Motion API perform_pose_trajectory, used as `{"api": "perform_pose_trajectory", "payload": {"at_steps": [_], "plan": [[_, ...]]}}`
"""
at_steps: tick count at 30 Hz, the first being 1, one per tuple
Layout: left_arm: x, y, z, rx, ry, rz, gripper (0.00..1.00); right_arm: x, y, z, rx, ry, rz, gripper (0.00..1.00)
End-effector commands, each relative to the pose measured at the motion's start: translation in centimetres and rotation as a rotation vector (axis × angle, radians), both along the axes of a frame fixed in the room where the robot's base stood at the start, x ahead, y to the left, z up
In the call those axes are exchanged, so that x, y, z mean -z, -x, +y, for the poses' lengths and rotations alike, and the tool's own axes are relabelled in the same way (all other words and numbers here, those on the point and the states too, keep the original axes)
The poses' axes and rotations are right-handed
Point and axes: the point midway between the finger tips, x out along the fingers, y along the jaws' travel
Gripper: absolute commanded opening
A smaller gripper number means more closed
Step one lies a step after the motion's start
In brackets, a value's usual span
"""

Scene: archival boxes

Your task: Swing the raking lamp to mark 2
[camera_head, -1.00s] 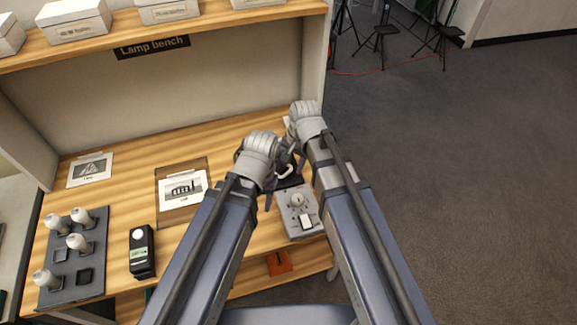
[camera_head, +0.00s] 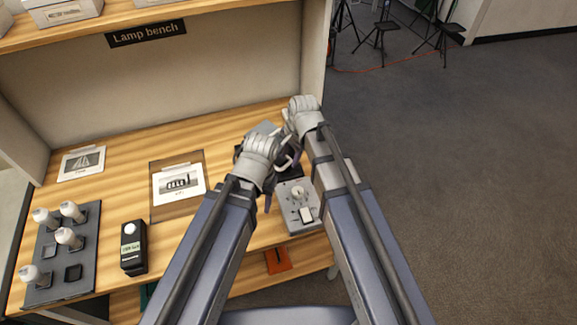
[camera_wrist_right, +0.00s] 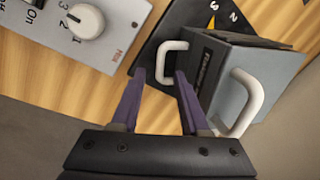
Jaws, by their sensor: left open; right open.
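The raking lamp (camera_wrist_right: 232,75) is a grey box-shaped head with two white loop handles in the right wrist view; my grippers mostly hide it in the head view. Which mark the lamp points to is not readable.
A grey control box (camera_head: 298,210) with a numbered dial and switch sits in front of the lamp. A black device (camera_head: 133,248), a rack of white bulbs (camera_head: 60,255) and picture cards (camera_head: 178,185) lie to the left. The bench's right wall (camera_head: 314,60) rises behind my right gripper.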

Motion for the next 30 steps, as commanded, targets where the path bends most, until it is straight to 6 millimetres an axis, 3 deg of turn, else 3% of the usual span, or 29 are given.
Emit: {"api": "perform_pose_trajectory", "payload": {"at_steps": [1,5,16,27,30], "plan": [[1.3,0.0,0.0,0.000,0.000,0.000,0.50,1.3,-0.2,0.1,0.000,0.000,0.000,0.45],[2.3,0.0,0.0,0.000,0.000,0.000,0.50,2.3,-0.3,0.3,0.000,0.000,0.000,0.45],[2.4,0.0,0.0,0.000,0.000,0.000,0.50,2.4,-0.3,0.3,0.000,0.000,0.000,0.44],[2.4,0.0,0.0,0.000,0.000,0.000,0.50,2.4,-0.3,0.3,-0.001,0.000,0.000,0.02],[2.4,0.0,0.0,0.000,0.000,0.000,0.50,2.4,-0.3,0.3,0.000,0.000,0.000,0.00]]}}
